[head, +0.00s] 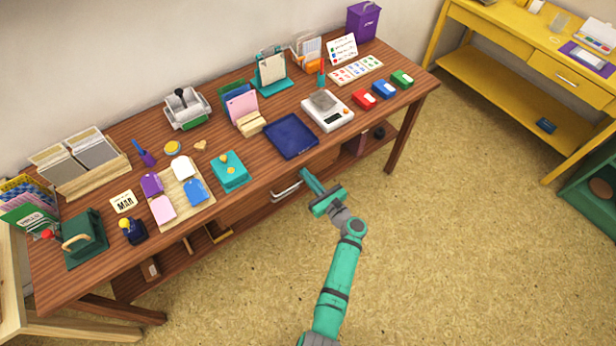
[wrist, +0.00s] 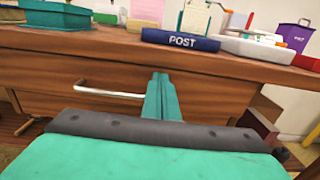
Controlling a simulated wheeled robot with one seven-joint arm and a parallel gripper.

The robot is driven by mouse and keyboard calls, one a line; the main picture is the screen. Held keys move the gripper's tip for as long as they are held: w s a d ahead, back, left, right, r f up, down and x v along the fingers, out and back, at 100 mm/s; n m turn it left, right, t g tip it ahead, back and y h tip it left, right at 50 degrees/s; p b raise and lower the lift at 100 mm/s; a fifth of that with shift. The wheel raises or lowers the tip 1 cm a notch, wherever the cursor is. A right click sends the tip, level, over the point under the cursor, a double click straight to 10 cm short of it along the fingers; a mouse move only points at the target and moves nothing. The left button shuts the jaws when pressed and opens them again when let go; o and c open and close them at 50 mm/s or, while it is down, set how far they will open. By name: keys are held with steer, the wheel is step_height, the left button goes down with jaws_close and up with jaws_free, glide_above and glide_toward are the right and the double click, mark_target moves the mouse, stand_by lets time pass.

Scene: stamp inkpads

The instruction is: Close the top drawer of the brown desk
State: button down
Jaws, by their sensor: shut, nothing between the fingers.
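The brown desk (head: 105,270) stands along the wall, its front facing me. Its drawer front (wrist: 50,100) sits below the tabletop edge and carries a silver bar handle (wrist: 110,92), which also shows in the head view (head: 287,190). I cannot tell from these views how far the drawer stands out. My gripper (head: 305,174) is at the desk's front edge, just right of the handle. In the wrist view its fingers (wrist: 160,80) are shut and empty, pointing at the drawer front. Whether the fingertips touch it is unclear; they hide part of it.
A blue POST inkpad (wrist: 181,40) lies on the tabletop above my fingers. A teal box (head: 231,170) and a white scale (head: 327,112) are nearby on the desk. A yellow desk (head: 490,73) stands at the right. The floor before the brown desk is clear.

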steer(key=x, duration=0.3)
steer(key=shift+w+a, duration=0.15)
steer(key=shift+w, duration=0.15)
steer(key=shift+a+r, duration=0.1)
steer(key=shift+a, duration=0.1)
steer(key=v, duration=1.4)
steer(key=shift+s+d, duration=0.2)
steer(key=shift+d, duration=0.15)
